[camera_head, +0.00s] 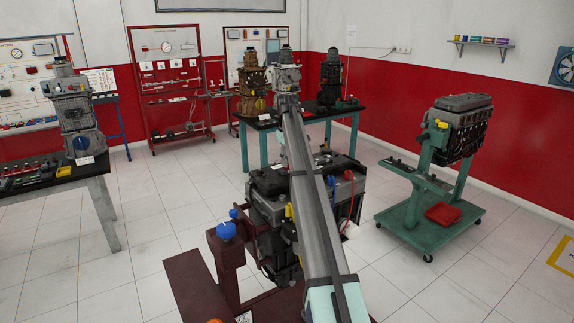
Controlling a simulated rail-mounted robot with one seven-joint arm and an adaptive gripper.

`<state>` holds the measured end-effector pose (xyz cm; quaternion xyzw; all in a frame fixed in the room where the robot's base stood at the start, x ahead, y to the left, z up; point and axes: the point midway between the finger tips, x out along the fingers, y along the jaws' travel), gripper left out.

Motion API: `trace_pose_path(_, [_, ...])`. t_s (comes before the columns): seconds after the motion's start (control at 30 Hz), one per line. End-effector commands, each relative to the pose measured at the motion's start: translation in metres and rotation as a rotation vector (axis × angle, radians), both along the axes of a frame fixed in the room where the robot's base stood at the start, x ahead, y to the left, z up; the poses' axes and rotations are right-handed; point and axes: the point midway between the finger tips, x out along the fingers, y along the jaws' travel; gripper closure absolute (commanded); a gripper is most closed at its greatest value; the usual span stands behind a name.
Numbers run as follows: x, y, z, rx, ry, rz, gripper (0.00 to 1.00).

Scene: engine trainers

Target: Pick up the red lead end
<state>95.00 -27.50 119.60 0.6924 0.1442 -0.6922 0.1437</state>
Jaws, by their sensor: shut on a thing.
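A thin red lead (352,203) hangs in a curve at the right side of the dark engine (265,205) in the centre foreground. Its upper part is near the engine's top and its lower part runs down by a small white part. I cannot make out which bit is its free end. A long grey arm beam, which looks like mine, crosses in front of the engine and hides its middle. I cannot make out my gripper's fingers, nor whether they touch the lead.
The engine sits on a dark red stand (198,285). A green wheeled stand (425,218) with another engine and a red cloth (443,213) is at the right. A bench (50,180) is at the left, a table with engines behind. Tiled floor between them is clear.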

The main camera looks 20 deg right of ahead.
Motion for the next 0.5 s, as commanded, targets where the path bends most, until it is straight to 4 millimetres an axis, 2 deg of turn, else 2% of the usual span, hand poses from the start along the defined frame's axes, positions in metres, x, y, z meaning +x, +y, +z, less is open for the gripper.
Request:
trace_pose_path(0.27, [0.000, 0.000, 0.002, 0.001, 0.001, 0.000, 1.00])
trace_pose_path(0.5, [0.001, 0.000, 0.022, -0.001, -0.001, 0.000, 1.00])
